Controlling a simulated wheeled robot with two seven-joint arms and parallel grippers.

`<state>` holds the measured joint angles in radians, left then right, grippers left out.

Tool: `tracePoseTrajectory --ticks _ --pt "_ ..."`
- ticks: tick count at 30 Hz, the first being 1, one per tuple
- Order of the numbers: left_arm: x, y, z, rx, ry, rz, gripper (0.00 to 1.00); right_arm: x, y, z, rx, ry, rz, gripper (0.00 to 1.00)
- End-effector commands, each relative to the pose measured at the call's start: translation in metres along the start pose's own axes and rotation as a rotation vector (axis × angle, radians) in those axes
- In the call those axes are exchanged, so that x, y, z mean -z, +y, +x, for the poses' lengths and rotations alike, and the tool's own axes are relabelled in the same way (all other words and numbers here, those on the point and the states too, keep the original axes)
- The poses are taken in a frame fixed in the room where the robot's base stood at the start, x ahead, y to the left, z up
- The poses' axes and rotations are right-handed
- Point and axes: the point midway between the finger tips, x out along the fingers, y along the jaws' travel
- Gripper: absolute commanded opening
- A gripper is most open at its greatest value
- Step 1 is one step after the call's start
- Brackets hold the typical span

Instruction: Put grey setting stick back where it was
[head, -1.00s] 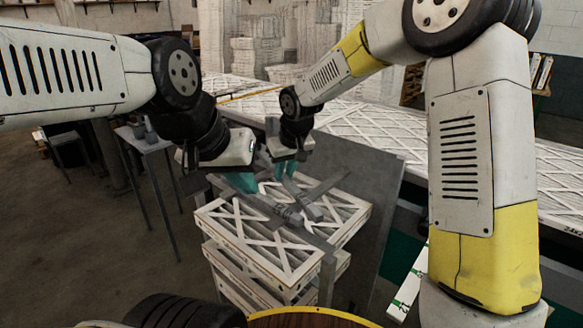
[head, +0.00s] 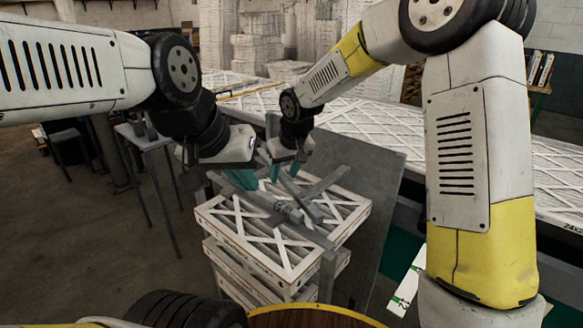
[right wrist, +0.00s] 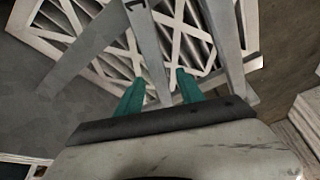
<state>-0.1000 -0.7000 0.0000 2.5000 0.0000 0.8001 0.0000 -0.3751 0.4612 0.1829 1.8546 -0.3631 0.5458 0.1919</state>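Several grey sticks lie crossed on top of the white-framed boxed filters (head: 232,234). One grey stick (head: 302,199) runs from below my right gripper (head: 286,173) toward the front right. In the right wrist view, a grey stick (right wrist: 150,50) reaches down toward the gap between the teal fingertips, which stand apart on both sides of its near end. Another stick (right wrist: 222,42) lies to its right. My right gripper is open. My left gripper (head: 244,178) is low over the filters' back-left edge; its fingers overlap in view, and its hold is hidden.
A grey upright panel (head: 372,205) stands right behind the stack. A long surface with white lattice filters (head: 375,130) runs behind it. A small table (head: 150,138) stands at the left. A wooden round top with a yellow rim (head: 310,318) is in front.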

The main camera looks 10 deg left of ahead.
Motion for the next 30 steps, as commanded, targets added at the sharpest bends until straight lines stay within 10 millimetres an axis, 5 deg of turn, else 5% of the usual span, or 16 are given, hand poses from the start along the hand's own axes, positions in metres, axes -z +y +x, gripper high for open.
tracePoseTrajectory --ticks 7,22,26,30 --pt "0.0 0.0 0.0 0.0 0.0 0.0 0.0 0.001 0.001 -0.01 -0.001 0.002 0.0 0.45" --pt "0.0 0.0 0.0 0.0 0.0 0.0 0.0 -0.002 0.003 -0.08 -0.004 0.003 0.005 0.45" --pt "0.0 0.0 0.0 0.0 0.0 0.0 0.0 -0.018 0.02 -0.107 -0.023 0.015 0.04 0.45" --pt "0.0 0.0 0.0 0.0 0.0 0.0 0.0 -0.058 0.049 -0.154 -0.057 0.041 0.119 0.45"
